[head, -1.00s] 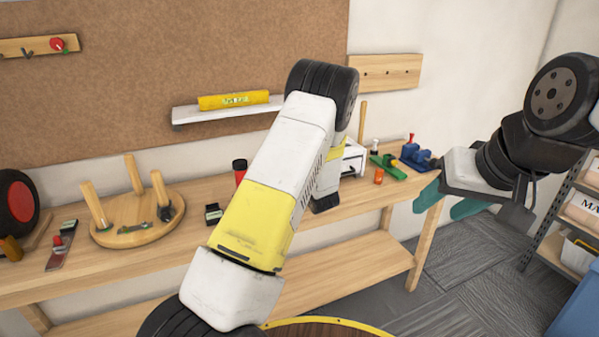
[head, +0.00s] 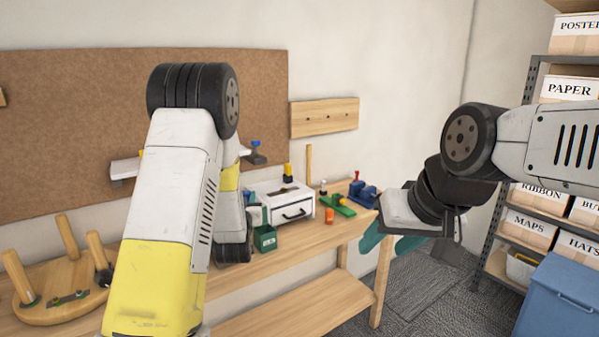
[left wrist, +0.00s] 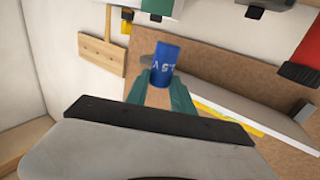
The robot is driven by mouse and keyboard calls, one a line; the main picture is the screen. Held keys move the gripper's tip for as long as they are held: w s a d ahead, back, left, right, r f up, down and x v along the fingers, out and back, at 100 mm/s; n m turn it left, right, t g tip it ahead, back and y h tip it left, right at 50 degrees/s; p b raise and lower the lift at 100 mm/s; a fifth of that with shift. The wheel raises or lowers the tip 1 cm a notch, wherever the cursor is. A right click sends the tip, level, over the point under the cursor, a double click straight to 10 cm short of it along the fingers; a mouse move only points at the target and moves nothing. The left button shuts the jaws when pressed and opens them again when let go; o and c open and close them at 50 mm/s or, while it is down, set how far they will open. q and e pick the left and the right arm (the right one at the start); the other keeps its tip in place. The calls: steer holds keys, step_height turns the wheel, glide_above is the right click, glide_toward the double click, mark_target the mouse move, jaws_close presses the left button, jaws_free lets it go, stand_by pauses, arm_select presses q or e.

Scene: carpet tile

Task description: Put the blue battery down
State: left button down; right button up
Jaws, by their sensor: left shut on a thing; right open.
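The blue battery (left wrist: 165,62) with pale lettering shows in the left wrist view. It stands out between the teal fingers of my left gripper (left wrist: 160,88), which is shut on it. Its lower end is hidden between the fingers. Behind it are the wall and brown board. In the head view the left arm covers the left jaws, and I cannot make out the battery there. My right gripper (head: 390,243), with teal fingers, is open and empty beyond the right end of the workbench (head: 285,262).
On the bench stand a white drawer box (head: 290,205), a green box (head: 265,238), an orange object (head: 329,216) and a blue vise (head: 363,194). A round wooden stand with pegs (head: 60,290) is at left. Shelving with labelled boxes (head: 568,90) is at right.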

arm_select(q)
steer(key=s+f, duration=0.4)
steer(key=f, duration=0.3)
steer(key=s+d+f+m+h, duration=0.1)
steer(key=s+f, duration=0.3)
steer(key=f, duration=0.3)
steer(key=shift+s+h, duration=0.15)
steer(key=shift+h, duration=0.15)
steer(key=shift+d+f, duration=0.1)
steer(key=shift+d, duration=0.05)
